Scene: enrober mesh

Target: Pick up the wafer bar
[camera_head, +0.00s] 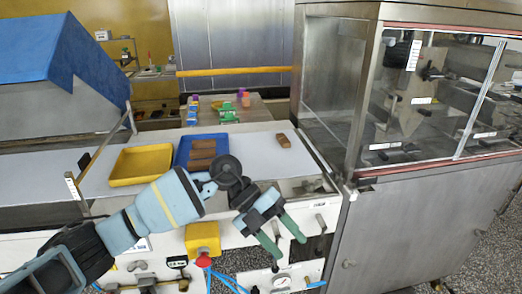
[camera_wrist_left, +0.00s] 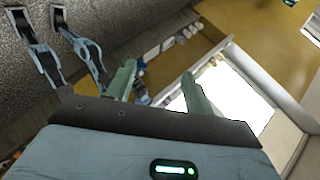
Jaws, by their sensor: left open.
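A brown wafer bar (camera_head: 283,140) lies alone on the white surface, right of the blue tray (camera_head: 228,138). Other brown bars (camera_head: 201,153) lie in that tray. The bar's two halves cannot be clearly told apart at this size. My left gripper (camera_head: 291,249) is in front of the white surface's near edge, below the bar in the picture and apart from it. Its green fingers are spread with nothing between them. They also show open in the left wrist view (camera_wrist_left: 158,70), where I cannot make out the bar. My right gripper is in neither view.
A yellow tray (camera_head: 141,164) sits left of the blue one. A glass-sided steel machine (camera_head: 420,110) stands close on the right. A yellow box with a red button (camera_head: 203,240) juts from the front panel. The white surface around the bar is clear.

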